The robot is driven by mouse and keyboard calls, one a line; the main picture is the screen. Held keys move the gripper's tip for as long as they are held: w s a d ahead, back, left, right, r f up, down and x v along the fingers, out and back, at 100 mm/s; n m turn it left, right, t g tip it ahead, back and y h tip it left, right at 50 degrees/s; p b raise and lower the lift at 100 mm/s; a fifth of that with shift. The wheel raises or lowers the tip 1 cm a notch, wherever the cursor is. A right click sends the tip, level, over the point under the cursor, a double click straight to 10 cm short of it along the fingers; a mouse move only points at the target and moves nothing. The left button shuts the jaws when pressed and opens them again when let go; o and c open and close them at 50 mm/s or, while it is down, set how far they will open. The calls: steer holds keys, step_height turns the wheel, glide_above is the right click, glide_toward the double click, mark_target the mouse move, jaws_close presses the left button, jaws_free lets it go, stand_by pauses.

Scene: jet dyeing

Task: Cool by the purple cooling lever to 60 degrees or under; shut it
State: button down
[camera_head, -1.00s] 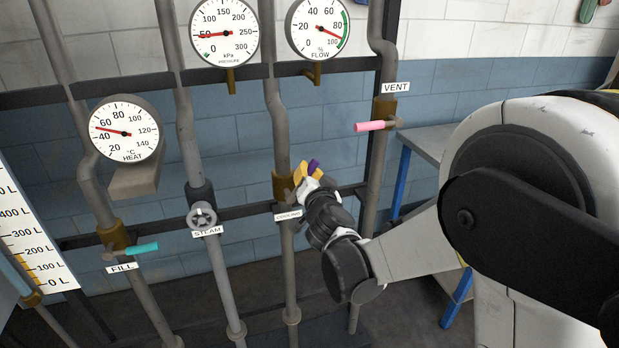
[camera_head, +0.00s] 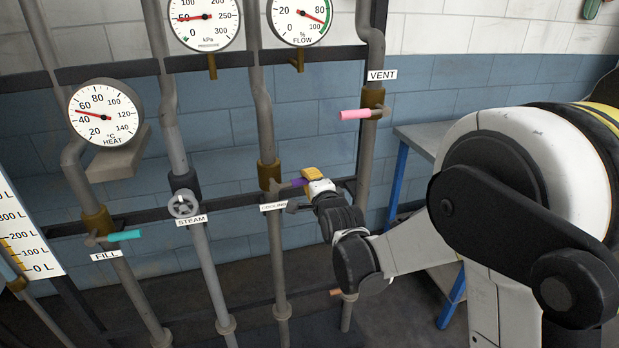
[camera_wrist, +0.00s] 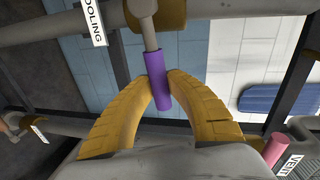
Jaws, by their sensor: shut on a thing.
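The purple cooling lever (camera_head: 299,182) sticks out to the right across its pipe, below a brass valve body (camera_head: 268,175). My gripper (camera_head: 307,180) is shut on its purple handle. In the wrist view the two yellow fingers (camera_wrist: 157,80) pinch the purple handle (camera_wrist: 157,88) from both sides, and its grey stem runs to the valve. The COOLING label (camera_head: 274,207) is partly covered. The HEAT gauge (camera_head: 106,113) needle points between 40 and 60, at about 50 °C.
The teal FILL lever (camera_head: 124,235) and grey STEAM wheel (camera_head: 184,204) lie to the left. The pink VENT lever (camera_head: 356,114) is above right, near my arm. A grey table (camera_head: 425,138) stands behind on the right.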

steer(key=shift+f+m, duration=0.5)
steer(key=shift+f, duration=0.05)
steer(key=shift+s, duration=0.1)
steer(key=c, duration=1.3)
jaws_free()
steer(key=v, duration=1.2)
steer(key=shift+d, duration=0.15)
